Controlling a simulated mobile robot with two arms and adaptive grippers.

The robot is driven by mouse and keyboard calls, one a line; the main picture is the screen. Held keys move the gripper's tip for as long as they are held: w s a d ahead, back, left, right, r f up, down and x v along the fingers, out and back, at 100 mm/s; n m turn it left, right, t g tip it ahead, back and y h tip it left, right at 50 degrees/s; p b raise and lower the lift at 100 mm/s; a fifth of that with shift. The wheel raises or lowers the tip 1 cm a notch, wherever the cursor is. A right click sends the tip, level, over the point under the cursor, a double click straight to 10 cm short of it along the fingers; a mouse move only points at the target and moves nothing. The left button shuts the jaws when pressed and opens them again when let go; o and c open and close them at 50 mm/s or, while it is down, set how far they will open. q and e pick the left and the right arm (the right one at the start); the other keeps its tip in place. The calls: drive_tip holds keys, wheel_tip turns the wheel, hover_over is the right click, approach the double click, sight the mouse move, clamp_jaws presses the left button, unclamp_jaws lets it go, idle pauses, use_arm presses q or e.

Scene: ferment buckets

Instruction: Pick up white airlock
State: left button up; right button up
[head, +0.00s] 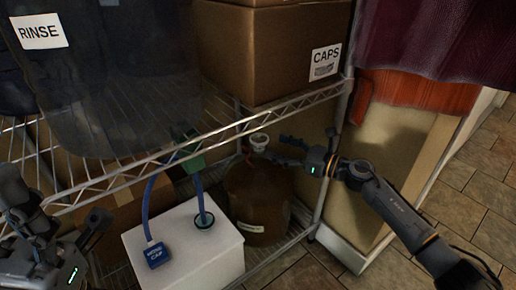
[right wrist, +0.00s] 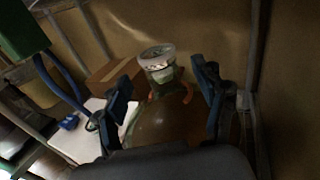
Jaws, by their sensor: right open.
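The white airlock (head: 260,141) sits upright on the neck of a brown jug (head: 258,195) on the lower wire shelf. In the right wrist view the white airlock (right wrist: 157,57) is a clear-white cap above the jug's shoulder. My right gripper (head: 284,150) is open, just to the right of the airlock in the head view. In the right wrist view the fingers of my right gripper (right wrist: 164,84) stand on either side of the jug's neck, apart from the airlock. My left gripper (head: 58,208) is open and empty at the lower left.
A white box (head: 185,255) with blue tubing and a blue cap (head: 157,255) stands left of the jug. A wire shelf edge (head: 230,130) passes above, carrying a cardboard CAPS box (head: 265,60) and a dark RINSE bucket (head: 110,90). A shelf post (head: 335,150) stands at right.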

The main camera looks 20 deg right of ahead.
sight(266, 142)
drive_tip(key=x, duration=0.2)
drive_tip(key=b+x, duration=0.1)
drive_tip(key=x, duration=0.3)
drive_tip(key=shift+w+a+r+b, duration=0.15)
drive_tip(key=shift+a+r+b, duration=0.1)
drive_tip(key=shift+a+b, duration=0.1)
drive_tip(key=c, duration=1.1)
